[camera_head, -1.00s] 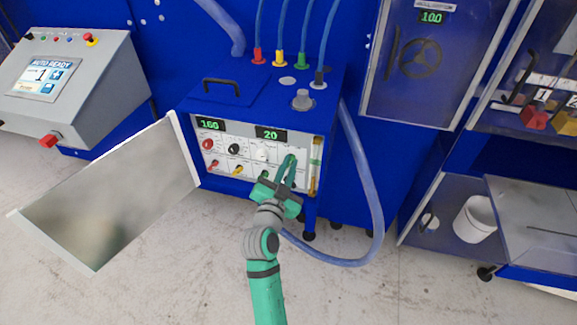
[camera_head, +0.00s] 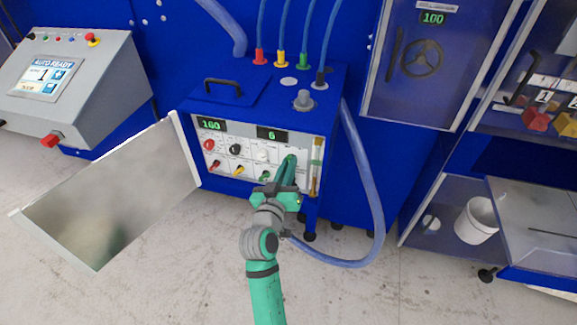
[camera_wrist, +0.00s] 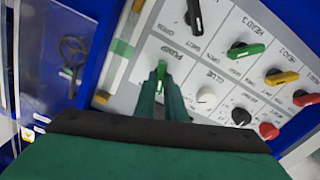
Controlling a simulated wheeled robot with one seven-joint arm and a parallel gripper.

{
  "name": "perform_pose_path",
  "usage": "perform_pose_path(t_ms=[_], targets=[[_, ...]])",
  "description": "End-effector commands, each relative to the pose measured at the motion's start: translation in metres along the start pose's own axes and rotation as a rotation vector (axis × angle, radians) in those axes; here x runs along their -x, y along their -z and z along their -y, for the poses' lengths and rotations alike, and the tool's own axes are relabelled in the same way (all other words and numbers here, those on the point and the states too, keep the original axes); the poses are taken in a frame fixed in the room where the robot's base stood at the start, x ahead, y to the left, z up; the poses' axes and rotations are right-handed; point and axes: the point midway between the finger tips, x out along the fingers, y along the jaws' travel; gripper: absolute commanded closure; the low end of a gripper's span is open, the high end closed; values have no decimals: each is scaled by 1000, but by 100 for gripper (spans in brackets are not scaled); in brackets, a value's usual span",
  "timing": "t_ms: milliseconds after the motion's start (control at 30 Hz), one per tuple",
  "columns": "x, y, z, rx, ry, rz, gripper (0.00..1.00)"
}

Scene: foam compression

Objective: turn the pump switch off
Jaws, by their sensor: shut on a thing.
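The pump switch (camera_wrist: 162,72) is beside the PUMP label on the light control panel (camera_wrist: 205,60) in the wrist view. A bright green bit of it shows between my fingertips; the rest is hidden, so I cannot tell its exact position. My gripper (camera_wrist: 166,82) is shut on it, fingers pointing into the panel. In the head view my gripper (camera_head: 290,162) reaches the right part of the panel on the blue machine (camera_head: 262,110) and hides the switch. The panel's displays read 160 and 6.
A panel door (camera_head: 120,190) hangs open at the left. A hose (camera_head: 372,190) loops down at the right. The floor in front is clear.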

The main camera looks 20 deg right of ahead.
Motion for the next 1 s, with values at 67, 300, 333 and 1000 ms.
perform_pose_path(t_ms=[67,300,333,1000], targets=[[0,0,1,48,1,1,100],[-1,0,1,151,1,1,100],[-1,0,1,160,1,1,100],[-1,0,1,196,0,0,73]])
